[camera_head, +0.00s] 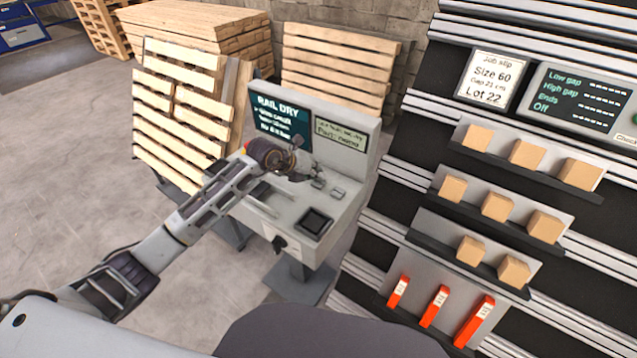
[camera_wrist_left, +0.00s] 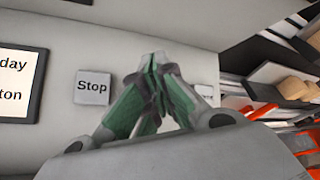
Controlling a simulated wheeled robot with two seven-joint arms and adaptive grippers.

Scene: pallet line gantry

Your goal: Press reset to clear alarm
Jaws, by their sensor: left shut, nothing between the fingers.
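A grey control console (camera_head: 347,212) stands in the middle of the head view. Its screen (camera_head: 272,108) is headed "RAIL DRY", and a paper card (camera_head: 341,131) is beside it. My left gripper (camera_head: 310,177) is shut and empty over the console top, near small grey buttons (camera_head: 337,192). In the left wrist view the gripper's fingertips (camera_wrist_left: 158,62) meet in front of the pale panel, just right of a "Stop" label (camera_wrist_left: 93,88). A second label (camera_wrist_left: 206,92) is partly hidden behind the fingers. No reset label is readable. I cannot tell whether the fingers touch anything. My right gripper is out of view.
A dark square recess (camera_head: 315,222) and a black knob (camera_head: 279,243) are on the console's front part. A rack at right holds several cardboard boxes (camera_head: 526,152) and red tools (camera_head: 436,305). Wooden pallets (camera_head: 178,115) stand behind. Floor at left is clear.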

